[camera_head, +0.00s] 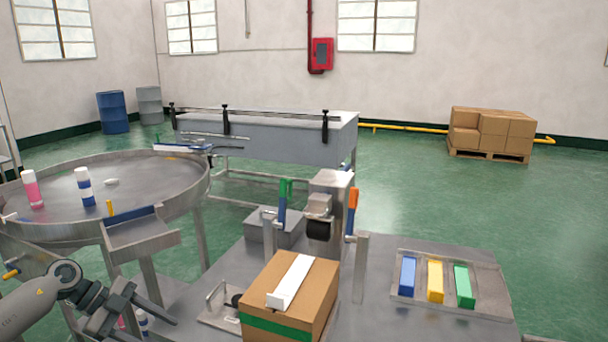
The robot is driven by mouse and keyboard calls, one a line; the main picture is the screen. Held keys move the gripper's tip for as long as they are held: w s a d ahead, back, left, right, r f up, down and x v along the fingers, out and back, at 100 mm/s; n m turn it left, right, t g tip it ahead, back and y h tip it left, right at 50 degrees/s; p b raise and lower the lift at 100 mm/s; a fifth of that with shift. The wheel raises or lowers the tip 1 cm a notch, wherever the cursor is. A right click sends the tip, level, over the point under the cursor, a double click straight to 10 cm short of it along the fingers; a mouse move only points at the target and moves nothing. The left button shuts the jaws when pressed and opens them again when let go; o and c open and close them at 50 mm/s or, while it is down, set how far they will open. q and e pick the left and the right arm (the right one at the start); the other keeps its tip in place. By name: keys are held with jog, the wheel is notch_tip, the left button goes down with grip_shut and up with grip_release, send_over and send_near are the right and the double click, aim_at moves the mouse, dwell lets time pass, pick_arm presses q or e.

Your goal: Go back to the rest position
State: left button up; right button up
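My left arm comes in at the lower left, and its gripper (139,328) points toward the lower middle. My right gripper is not in view.
A workbench (386,263) holds a crimping device (320,208), a cardboard box (309,289) with a white piece on top, and a tray (488,277) with blue, yellow and green blocks. A conveyor (270,137) stands behind. Green floor is open at the right.

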pick_arm(q)
jog(key=s+a+f+n+t+y, duration=0.3)
jog(key=a+f+n+t, duration=0.65)
jog(key=a+f, duration=0.95)
jog(key=s+a+f+n+g+y, duration=0.15)
jog(key=s+a+f+y, duration=0.45)
jog(key=s+a, duration=0.6)
jog(key=s+a+f+n+g+y, duration=0.15)
jog(key=s+a+f+y, duration=0.35)
jog(key=s+a+f, duration=0.55)
jog(key=s+d+f+n+h, duration=0.1)
jog(key=s+d+f, duration=0.3)
jog(key=d, duration=0.5)
jog(key=s+d+f+n+g+h, duration=0.1)
jog(key=d+f, duration=0.5)
jog(key=d, duration=0.2)
jog(key=s+d+f+n+h, duration=0.1)
jog(key=s+d+f, duration=0.3)
jog(key=d, duration=0.5)
jog(key=d+f+n+h, duration=0.1)
jog(key=d+f, duration=0.1)
jog(key=d, duration=1.4)
jog(key=d+f+n+h, duration=0.2)
jog(key=d, duration=1.4)
jog(key=shift+s+f, duration=0.15)
jog(key=shift+f, duration=0.15)
